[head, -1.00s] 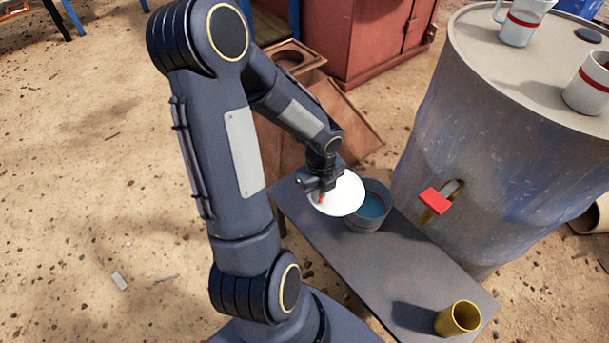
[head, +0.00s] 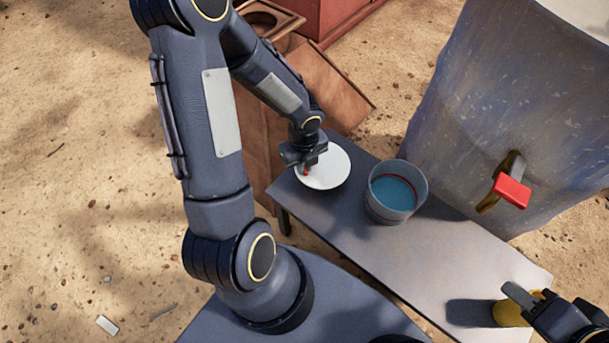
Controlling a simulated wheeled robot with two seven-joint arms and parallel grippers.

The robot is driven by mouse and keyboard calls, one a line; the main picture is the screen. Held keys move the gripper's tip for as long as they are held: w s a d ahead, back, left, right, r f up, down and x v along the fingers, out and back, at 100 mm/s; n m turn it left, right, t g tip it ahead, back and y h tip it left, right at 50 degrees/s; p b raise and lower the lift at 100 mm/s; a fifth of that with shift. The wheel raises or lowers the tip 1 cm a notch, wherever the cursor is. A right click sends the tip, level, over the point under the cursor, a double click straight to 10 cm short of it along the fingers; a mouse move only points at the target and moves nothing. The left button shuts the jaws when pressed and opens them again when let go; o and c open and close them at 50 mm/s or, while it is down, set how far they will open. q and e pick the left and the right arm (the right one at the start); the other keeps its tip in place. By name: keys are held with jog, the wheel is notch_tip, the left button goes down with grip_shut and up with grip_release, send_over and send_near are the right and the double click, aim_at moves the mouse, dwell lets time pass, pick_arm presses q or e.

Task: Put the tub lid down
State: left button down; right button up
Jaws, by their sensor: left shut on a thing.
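The white round tub lid (head: 328,171) is over the far left end of the grey bench, to the left of the tub and apart from it. My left gripper (head: 306,168) is shut on the lid's small red knob. I cannot tell whether the lid touches the bench top. The grey tub (head: 396,208) stands open on the bench with blue liquid inside. My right gripper (head: 526,296) is at the lower right, by the yellow cup (head: 508,314), partly covering it. Its jaw opening is unclear.
The grey bench (head: 440,265) is bare between the tub and the yellow cup. A large drum (head: 510,110) with a red-handled tap (head: 512,191) stands behind it. A wooden panel (head: 335,95) leans behind the bench's left end.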

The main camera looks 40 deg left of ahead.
pick_arm(q)
jog(key=shift+f+b, duration=1.15)
jog(key=shift+f, duration=1.5)
jog(key=shift+f, duration=0.2)
jog(key=c, duration=1.5)
grip_release()
jog(key=shift+r, duration=0.2)
notch_tip(320, 180, up, 12)
jog(key=p, duration=0.6)
jog(key=shift+p, duration=0.3)
notch_tip(320, 180, up, 6)
jog(key=s+n+t, duration=0.1)
jog(key=n, duration=0.4)
notch_tip(320, 180, up, 6)
jog(key=n+t, duration=0.1)
jog(key=n, duration=0.6)
send_over(304, 175)
jog(key=s, duration=0.4)
jog(key=s+d+r+n+t+h, duration=0.3)
jog(key=s+d+r+n, duration=0.3)
jog(key=n, duration=0.7)
jog(key=shift+s+r+t+h, duration=0.3)
jog(key=shift+s+r+h, duration=0.15)
jog(key=shift+r, duration=0.2)
